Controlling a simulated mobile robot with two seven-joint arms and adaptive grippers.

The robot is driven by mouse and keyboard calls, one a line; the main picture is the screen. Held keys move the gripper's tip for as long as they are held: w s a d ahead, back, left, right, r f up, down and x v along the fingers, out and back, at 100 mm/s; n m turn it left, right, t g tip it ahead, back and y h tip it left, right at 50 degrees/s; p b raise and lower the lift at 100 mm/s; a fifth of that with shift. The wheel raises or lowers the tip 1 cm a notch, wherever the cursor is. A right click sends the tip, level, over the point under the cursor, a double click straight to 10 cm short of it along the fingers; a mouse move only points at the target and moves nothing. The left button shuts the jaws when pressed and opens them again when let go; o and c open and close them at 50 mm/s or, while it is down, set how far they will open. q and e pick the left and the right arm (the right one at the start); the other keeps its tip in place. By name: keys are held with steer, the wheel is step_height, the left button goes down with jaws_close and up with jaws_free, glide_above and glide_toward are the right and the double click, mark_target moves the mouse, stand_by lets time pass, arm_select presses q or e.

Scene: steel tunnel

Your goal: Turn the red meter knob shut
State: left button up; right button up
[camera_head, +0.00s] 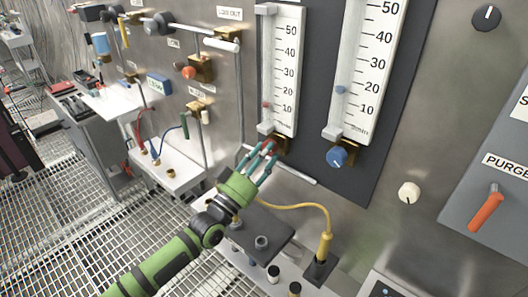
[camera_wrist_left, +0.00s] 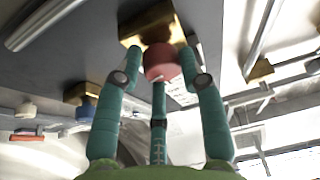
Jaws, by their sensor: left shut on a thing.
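The red meter knob (camera_head: 269,147) sits on a brass block at the foot of the left flow meter (camera_head: 281,70). My left gripper (camera_head: 265,157) has its teal fingers around this knob, partly hiding it. In the left wrist view the red knob (camera_wrist_left: 160,62) is between the fingertips of the left gripper (camera_wrist_left: 160,68), below the brass block (camera_wrist_left: 152,24). The fingers are shut on it. My right gripper is in neither view.
A blue knob (camera_head: 337,157) is under the right flow meter (camera_head: 365,70). A yellow cable (camera_head: 305,206) and a grey shelf (camera_head: 262,232) are under the gripper. An orange handle (camera_head: 486,210) is at the right.

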arm_select(q)
steer(key=shift+s+d+n+y+p, duration=0.15)
steer(key=shift+n+y+p, duration=1.45)
steer(key=shift+n, duration=1.35)
steer(key=shift+s+d+n+y+p, duration=0.15)
steer(key=shift+n+y+p, duration=0.9)
steer(key=shift+n+p, duration=1.4)
steer(key=shift+s+d+n+y+p, duration=0.15)
steer(key=shift+n+y+p, duration=1.2)
steer(key=shift+n, duration=2.05)
steer(key=shift+f, duration=0.1)
steer(key=o, duration=1.1)
steer(key=shift+c, duration=0.2)
steer(key=shift+w, duration=0.15)
steer(key=shift+r, duration=0.2)
